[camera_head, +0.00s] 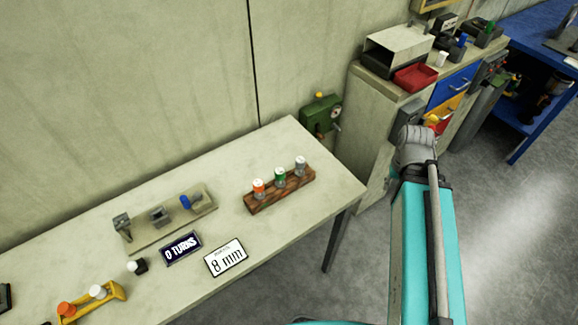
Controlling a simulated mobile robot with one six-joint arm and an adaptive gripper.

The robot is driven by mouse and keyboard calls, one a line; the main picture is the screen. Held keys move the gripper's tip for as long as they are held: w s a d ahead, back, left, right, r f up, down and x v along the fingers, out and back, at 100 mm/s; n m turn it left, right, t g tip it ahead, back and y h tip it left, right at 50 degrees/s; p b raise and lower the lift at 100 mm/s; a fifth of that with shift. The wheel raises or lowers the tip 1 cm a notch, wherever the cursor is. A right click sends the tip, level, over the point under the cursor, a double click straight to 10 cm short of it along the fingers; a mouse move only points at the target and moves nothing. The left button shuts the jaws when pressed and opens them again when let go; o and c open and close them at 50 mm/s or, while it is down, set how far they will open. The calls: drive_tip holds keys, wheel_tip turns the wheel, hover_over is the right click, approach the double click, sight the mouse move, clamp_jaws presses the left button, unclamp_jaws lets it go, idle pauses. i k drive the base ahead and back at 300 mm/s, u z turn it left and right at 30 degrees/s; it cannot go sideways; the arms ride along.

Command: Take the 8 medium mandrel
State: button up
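A wooden block (262,204) on the pale table holds three upright mandrels with white tops. From left to right they are orange (259,189), green (280,177) and grey (300,167). Any size marks on them are too small to read, so I cannot tell which is the 8 medium one. A white card (226,258) in front of the block reads "8 mm". My teal arm rises at the right, apart from the block and to its right. My gripper is not visible.
A dark sign (181,248) reads "0 TURNS". Behind it is a tray (150,238) with small fixtures. A yellow rack (98,304) stands at the lower left. A green machine (320,117) is beyond the table, and a cabinet (362,130) stands right. Floor shows between table and arm.

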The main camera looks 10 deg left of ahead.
sight(258, 186)
drive_tip(key=z, duration=0.1)
drive_tip(key=k, duration=1.1)
drive_tip(key=u, duration=0.75)
drive_tip(key=i, duration=1)
drive_tip(key=z, duration=0.05)
